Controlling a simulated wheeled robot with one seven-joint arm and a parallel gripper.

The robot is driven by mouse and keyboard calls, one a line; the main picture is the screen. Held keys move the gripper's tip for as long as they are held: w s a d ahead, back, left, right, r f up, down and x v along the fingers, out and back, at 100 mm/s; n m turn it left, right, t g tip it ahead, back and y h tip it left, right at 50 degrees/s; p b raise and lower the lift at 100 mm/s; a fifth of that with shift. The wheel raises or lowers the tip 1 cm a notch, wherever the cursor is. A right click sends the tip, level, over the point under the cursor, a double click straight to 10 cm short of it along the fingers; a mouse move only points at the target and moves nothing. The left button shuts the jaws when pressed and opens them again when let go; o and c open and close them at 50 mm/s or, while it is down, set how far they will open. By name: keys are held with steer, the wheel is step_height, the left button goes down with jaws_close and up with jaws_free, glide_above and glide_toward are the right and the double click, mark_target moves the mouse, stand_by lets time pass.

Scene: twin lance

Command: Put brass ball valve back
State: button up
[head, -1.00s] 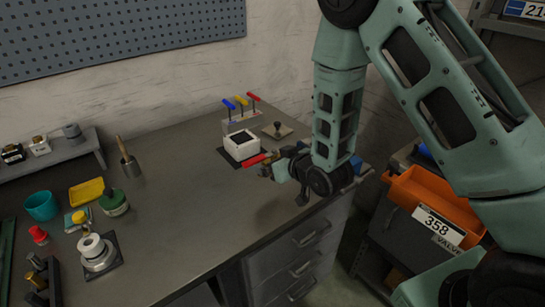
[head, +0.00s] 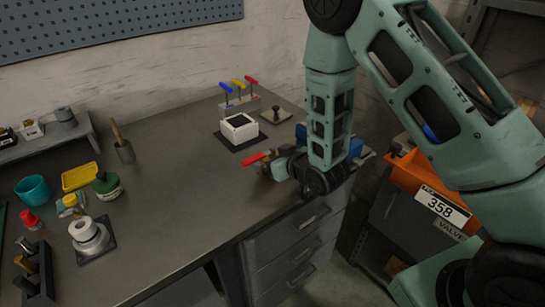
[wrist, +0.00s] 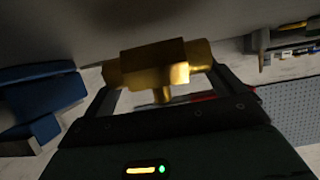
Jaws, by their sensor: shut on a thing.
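My gripper (wrist: 165,95) is shut on the brass ball valve (wrist: 155,66). In the wrist view the brass body lies crosswise between the fingers, with a short stem pointing towards the palm. In the head view the valve's red handle (head: 254,159) sticks out to the left of my gripper. The rest of the valve there is mostly hidden by my wrist. I hold it over the right part of the workbench (head: 190,200), in front of the white block. An orange bin (head: 408,178) labelled 358 and VALVE stands to the right, partly behind my arm.
A white block (head: 240,127) on a dark pad and a rack of coloured T-handle tools (head: 240,100) stand behind my gripper. A blue object (head: 354,150) sits beside my wrist. Cups, jars and fittings fill the bench's left side. The bench's middle is clear.

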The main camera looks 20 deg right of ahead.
steer(key=shift+f+b, duration=0.55)
steer(key=o, duration=1.1)
steer(key=v, duration=0.6)
steer(key=shift+s+d+r+p, duration=0.1)
steer(key=shift+s+r+p, duration=0.15)
steer(key=shift+r+p, duration=0.1)
steer(key=p+v, duration=0.5)
steer(key=p, duration=0.4)
steer(key=shift+s+r, duration=0.1)
steer(key=shift+s, duration=0.1)
steer(key=shift+f+p+v, duration=0.1)
steer(key=shift+p+v, duration=1.2)
steer(key=shift+p, duration=0.35)
steer(key=shift+f+p+v, duration=0.15)
steer(key=shift+p+v, duration=1.15)
steer(key=shift+p, duration=0.3)
steer(key=shift+s, duration=0.1)
